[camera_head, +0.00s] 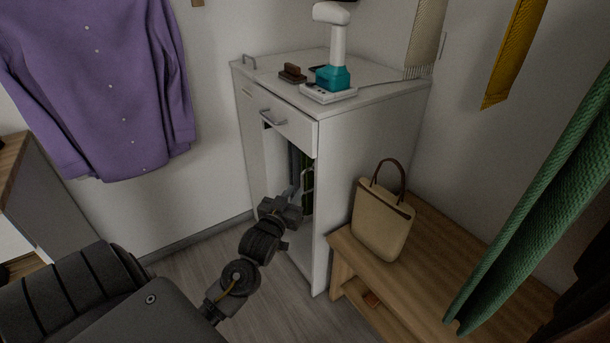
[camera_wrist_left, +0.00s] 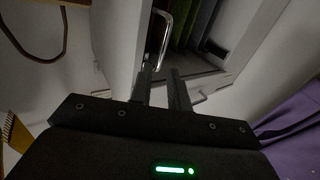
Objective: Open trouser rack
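The trouser rack stands inside the open lower bay of the white cabinet, with dark and green hanging cloth (camera_head: 308,192). The cloth also shows in the left wrist view (camera_wrist_left: 202,22). A pale metal bar handle (camera_head: 306,178) stands upright at the rack's front. In the left wrist view, this handle (camera_wrist_left: 166,32) runs down toward my fingertips. My left gripper (camera_head: 291,192) is at the bay's opening, beside the handle. Its two fingers (camera_wrist_left: 162,75) are apart, with the handle's lower end near the left one. Contact cannot be told. My right gripper is not in view.
The white cabinet (camera_head: 375,135) has a closed top drawer with a handle (camera_head: 272,119). A wooden bench (camera_head: 425,262) with a beige bag (camera_head: 382,222) stands close on its right. A purple shirt (camera_head: 105,80) hangs at left. Floor (camera_head: 205,262) is clear before the cabinet.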

